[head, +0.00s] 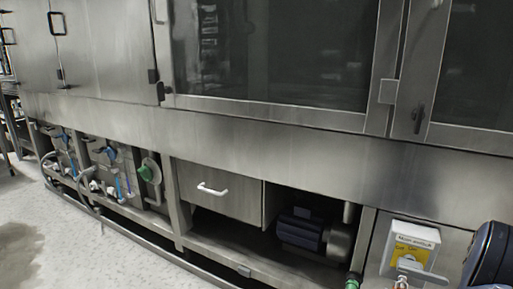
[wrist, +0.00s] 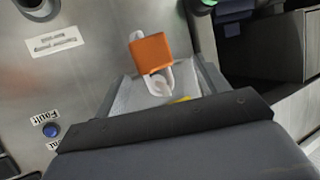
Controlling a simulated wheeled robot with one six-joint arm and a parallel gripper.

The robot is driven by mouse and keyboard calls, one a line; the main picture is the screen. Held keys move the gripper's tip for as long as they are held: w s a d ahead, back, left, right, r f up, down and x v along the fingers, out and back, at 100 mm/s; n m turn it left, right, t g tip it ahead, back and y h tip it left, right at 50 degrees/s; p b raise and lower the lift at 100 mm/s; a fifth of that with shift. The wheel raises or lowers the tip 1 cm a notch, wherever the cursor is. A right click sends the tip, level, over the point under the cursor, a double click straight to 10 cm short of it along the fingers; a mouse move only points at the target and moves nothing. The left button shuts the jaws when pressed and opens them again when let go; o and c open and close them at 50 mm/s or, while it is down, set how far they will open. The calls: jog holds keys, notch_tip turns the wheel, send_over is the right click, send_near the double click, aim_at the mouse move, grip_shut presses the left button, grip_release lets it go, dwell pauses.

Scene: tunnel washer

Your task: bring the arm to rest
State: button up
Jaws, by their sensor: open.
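My gripper (wrist: 165,125) fills the bottom of the wrist view as a dark grey body with a black front edge; it is open, and I see nothing held in it. Beyond its edge is a white lever (wrist: 160,82) with an orange block (wrist: 151,53) on it. The gripper's edge hides the lower part of the lever's mount; I cannot tell whether they touch. In the head view, a dark rounded part of my arm (head: 489,255) shows at the lower right, beside a switch box with a yellow label (head: 415,240). My gripper is outside that view.
The steel washer (head: 270,135) spans the head view, with glass doors (head: 275,45) above. Below are a drawer with a white handle (head: 212,189), a dark motor (head: 300,228) and pipework with blue valves (head: 110,152). A blue button (wrist: 50,130) marked Fault is left. Open floor (head: 60,245) lies lower left.

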jog(key=f+p+v, duration=0.1)
jog(key=p+v, duration=0.1)
jog(key=v, duration=0.7)
jog(key=r+b+x, duration=0.1)
jog(key=b+x, duration=0.2)
jog(key=x, duration=0.7)
jog(key=s+a+f+b, duration=0.3)
jog(key=s+f+b, duration=0.2)
jog(key=s+f, duration=0.1)
jog(key=shift+f, duration=0.55)
jog(key=shift+a, duration=0.1)
